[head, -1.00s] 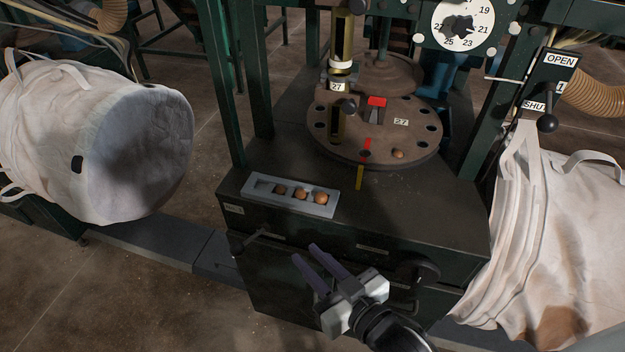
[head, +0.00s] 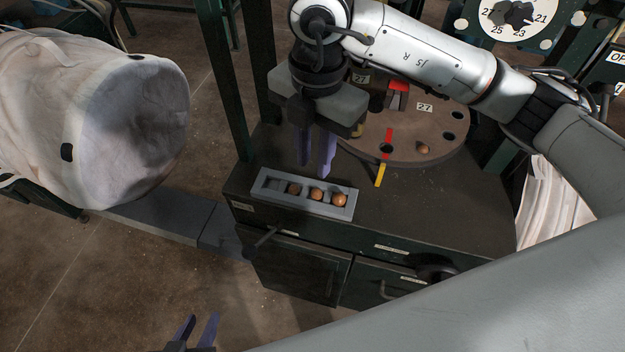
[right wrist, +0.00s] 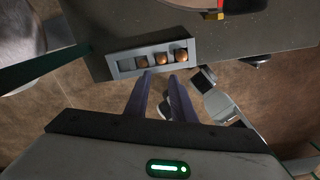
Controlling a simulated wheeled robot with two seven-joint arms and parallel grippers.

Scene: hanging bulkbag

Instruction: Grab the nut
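A grey tray (head: 262,186) sits on the dark cabinet top. It holds three brown nuts of rising size: small (head: 294,189), middle (head: 317,194) and large (head: 340,199); its leftmost compartment is empty. My right gripper (head: 315,167) points down just behind the tray, fingers apart and empty. In the right wrist view its fingers (right wrist: 161,77) point toward the tray (right wrist: 125,65), with the nuts beyond the tips. My left gripper (head: 199,320) is low at the bottom edge, fingers apart and empty, away from the tray.
The round disc (head: 400,155) with holes and a red block stands behind the tray, partly hidden by my right arm. A white bulk bag (head: 135,130) hangs at left, another (head: 550,200) at right.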

